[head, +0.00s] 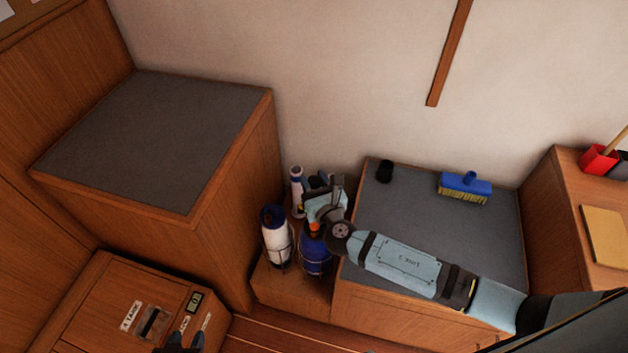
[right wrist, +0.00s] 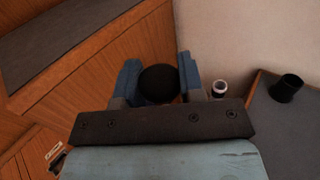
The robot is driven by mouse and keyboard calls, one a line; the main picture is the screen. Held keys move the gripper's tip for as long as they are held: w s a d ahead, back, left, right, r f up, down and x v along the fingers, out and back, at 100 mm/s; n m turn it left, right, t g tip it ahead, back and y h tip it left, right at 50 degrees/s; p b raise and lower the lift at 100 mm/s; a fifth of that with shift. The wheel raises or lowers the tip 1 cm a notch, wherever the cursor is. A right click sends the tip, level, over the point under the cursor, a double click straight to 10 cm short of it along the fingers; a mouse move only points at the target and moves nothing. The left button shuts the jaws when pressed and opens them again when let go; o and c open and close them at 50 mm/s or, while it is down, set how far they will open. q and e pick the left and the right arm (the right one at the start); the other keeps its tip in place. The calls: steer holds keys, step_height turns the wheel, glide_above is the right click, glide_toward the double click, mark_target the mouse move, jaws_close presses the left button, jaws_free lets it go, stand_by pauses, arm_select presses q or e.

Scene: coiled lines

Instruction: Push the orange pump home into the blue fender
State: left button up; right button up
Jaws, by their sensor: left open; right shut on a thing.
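The blue fender (head: 314,258) stands in a wire holder on the low wooden ledge. The orange pump (head: 314,228) shows as a small orange part just above the fender's top; how deep it sits I cannot tell. My right gripper (head: 319,187) is above and behind the fender, its hand covering part of this spot. In the right wrist view its blue fingers (right wrist: 158,80) are shut on a dark round top (right wrist: 159,82), apparently the pump's. My left gripper (head: 182,343) is open, partly cut off at the bottom edge, far from the fender.
A white fender with a blue top (head: 277,238) stands close left. A white bottle (head: 297,184) stands behind. A black cup (head: 385,171) and blue brush (head: 465,187) lie on the grey-topped locker (head: 490,235). A tall grey-topped box (head: 165,130) rises at left.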

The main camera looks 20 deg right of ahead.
steer(key=shift+f, duration=0.15)
steer(key=o, duration=1.1)
steer(key=s, duration=0.4)
steer(key=s+b, duration=0.1)
steer(key=s, duration=0.9)
steer(key=shift+d+b, duration=0.3)
steer(key=shift+d, duration=0.1)
